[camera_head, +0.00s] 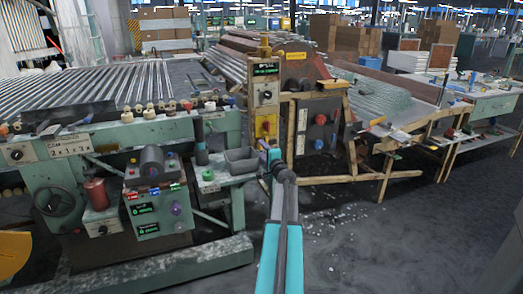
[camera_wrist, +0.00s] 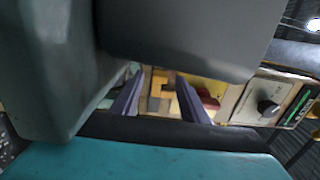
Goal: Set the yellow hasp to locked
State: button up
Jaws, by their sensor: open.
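A yellow panel (camera_head: 266,124), which appears to carry the hasp, is fixed to the front of the control stand below a grey unit with a dial. In the wrist view, yellow parts with a brownish, stepped piece (camera_wrist: 160,88) show between my fingers. I cannot tell the hasp's exact position. My gripper (camera_wrist: 160,103) is open, its two dark purple fingers apart with nothing held between them. In the head view, my arm reaches up from the bottom, and its end is just below the yellow panel; the fingertips are not clear there.
A red part (camera_wrist: 208,98) and a black dial (camera_wrist: 268,107) lie right of my fingers. A grey bin (camera_head: 242,160) and a green control box (camera_head: 157,210) stand to the left. A dark panel with knobs (camera_head: 318,125) is at right. The floor (camera_head: 370,235) at lower right is clear.

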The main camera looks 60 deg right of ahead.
jog(key=shift+x, duration=0.75)
grip_shut()
